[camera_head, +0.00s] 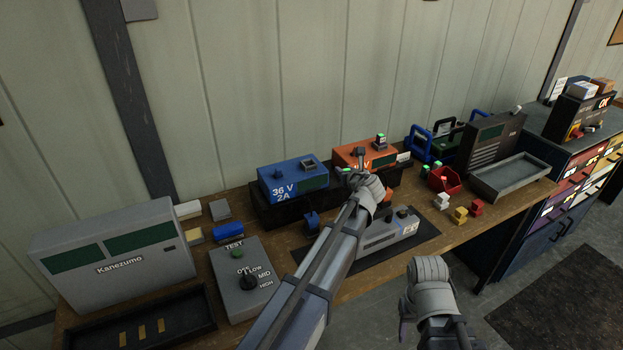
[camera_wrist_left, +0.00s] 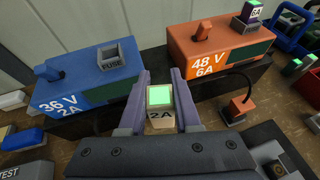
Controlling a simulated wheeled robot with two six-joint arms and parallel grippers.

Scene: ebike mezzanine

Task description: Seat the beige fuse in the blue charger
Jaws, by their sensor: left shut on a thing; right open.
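The blue charger (camera_head: 292,180), marked 36 V 2A, stands at the back of the bench. In the left wrist view the blue charger (camera_wrist_left: 90,88) is at the left, with an empty square fuse socket (camera_wrist_left: 112,58) on its top. My left gripper (camera_head: 350,172) is in front of and between the two chargers; in its wrist view the gripper (camera_wrist_left: 160,100) is shut on the beige fuse (camera_wrist_left: 161,118), marked 2A, with a green top. The fuse is upright and apart from the socket. My right gripper (camera_head: 405,305) is open and empty, in front of the bench.
The orange charger (camera_head: 365,158), marked 48 V 6A, stands right of the blue one with a fuse in its top. A grey tester box (camera_head: 245,278), a red bin (camera_head: 443,180) and loose yellow and red fuses (camera_head: 460,215) are also on the bench.

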